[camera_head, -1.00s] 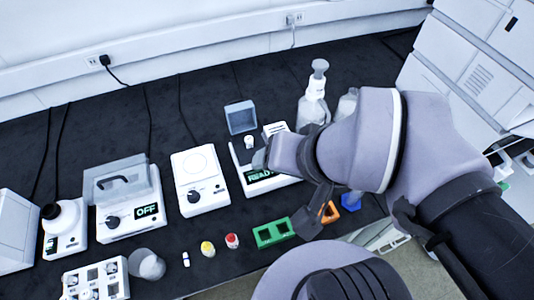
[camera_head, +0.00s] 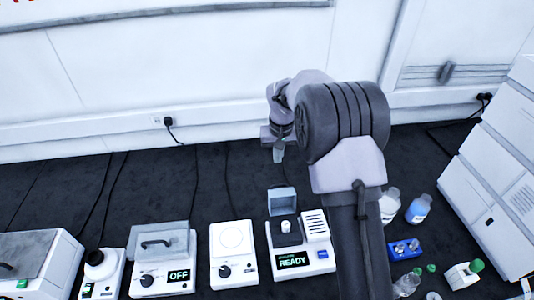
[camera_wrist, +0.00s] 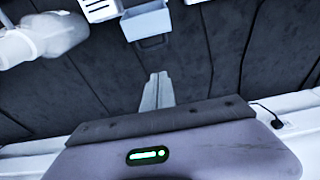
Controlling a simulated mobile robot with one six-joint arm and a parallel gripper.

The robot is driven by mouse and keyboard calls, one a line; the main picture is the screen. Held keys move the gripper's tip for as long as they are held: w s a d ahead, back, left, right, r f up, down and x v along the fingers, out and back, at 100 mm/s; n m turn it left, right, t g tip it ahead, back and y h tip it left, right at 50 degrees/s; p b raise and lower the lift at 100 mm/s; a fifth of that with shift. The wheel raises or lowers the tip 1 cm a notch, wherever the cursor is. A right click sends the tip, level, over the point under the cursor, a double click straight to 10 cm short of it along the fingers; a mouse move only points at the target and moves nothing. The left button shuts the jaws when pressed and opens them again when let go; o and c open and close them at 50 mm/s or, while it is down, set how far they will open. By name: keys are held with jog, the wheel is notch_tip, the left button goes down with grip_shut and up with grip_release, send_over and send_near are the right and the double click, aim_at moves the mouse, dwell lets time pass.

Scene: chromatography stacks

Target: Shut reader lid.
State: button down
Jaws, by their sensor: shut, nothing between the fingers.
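The reader (camera_head: 301,255) is a white device with a green "READY" display, on the dark bench in the head view. Its grey-blue lid (camera_head: 282,200) stands open at the back edge, and a small white cap-like part sits on top of the body. In the wrist view the lid (camera_wrist: 152,42) shows as a grey box shape at the top, beyond my fingertips. My gripper (camera_head: 279,152) is above the bench behind the reader, apart from the lid. Its fingers (camera_wrist: 157,90) are together with nothing between them.
Left of the reader stand a white stirrer-like device (camera_head: 233,255) and a device showing "OFF" (camera_head: 163,275). Bottles (camera_head: 418,209) and a blue rack (camera_head: 403,249) stand to the right. The wall and a socket (camera_head: 169,121) are behind. Cables cross the bench.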

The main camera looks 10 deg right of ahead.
notch_tip(320, 180, down, 10)
jog(key=s+b, duration=0.2)
jog(key=b, duration=0.1)
jog(key=shift+s, duration=0.35)
jog(key=shift+r, duration=0.15)
jog(key=shift+w, duration=0.1)
